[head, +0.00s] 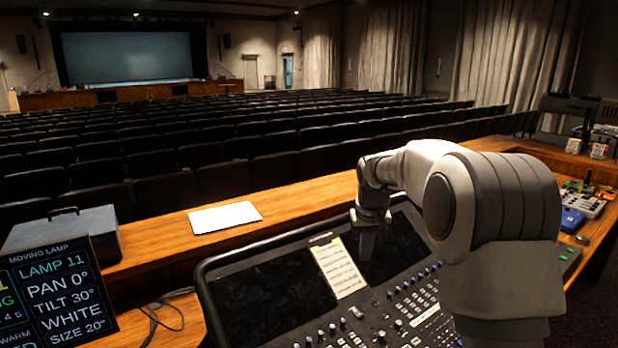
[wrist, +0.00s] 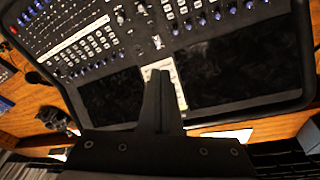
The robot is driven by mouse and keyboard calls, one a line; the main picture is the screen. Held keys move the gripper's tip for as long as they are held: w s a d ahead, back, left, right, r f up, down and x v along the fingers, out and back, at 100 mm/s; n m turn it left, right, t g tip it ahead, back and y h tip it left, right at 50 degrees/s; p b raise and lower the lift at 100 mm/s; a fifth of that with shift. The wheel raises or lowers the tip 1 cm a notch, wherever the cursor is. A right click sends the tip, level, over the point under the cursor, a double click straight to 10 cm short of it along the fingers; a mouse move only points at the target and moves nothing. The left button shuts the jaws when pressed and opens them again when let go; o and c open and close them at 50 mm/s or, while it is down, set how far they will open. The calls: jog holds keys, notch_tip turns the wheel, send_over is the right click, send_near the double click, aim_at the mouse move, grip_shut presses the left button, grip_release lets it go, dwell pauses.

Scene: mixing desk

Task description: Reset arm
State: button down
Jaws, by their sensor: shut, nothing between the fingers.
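My arm reaches in from the right in the head view and bends down over the mixing desk (head: 262,290). My gripper (wrist: 160,75) shows in the wrist view with its fingers together and nothing between them. It is above the desk's dark screens (wrist: 235,75), over a paper note (wrist: 179,88) that the fingers partly cover. The note (head: 338,267) lies between the two screens in the head view. The fingertips are hard to make out in the head view. I cannot tell how high they are above the desk.
A wooden counter (head: 155,247) runs behind the desk, with a white sheet (head: 225,217) on it. A grey case (head: 70,235) and a lamp display (head: 55,295) stand at left. Small devices (head: 582,205) crowd the right. Rows of seats lie beyond.

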jog(key=s+r+t, duration=0.1)
jog(key=s+r, duration=0.4)
jog(key=s, duration=0.4)
jog(key=s+r, duration=0.5)
jog(key=s, duration=0.4)
jog(key=s+f+m+t, duration=0.1)
jog(key=s+f, duration=0.2)
jog(key=s, duration=1.6)
jog(key=shift+d+f+t, duration=0.15)
jog(key=shift+d+t, duration=0.15)
jog(key=shift+t, duration=0.1)
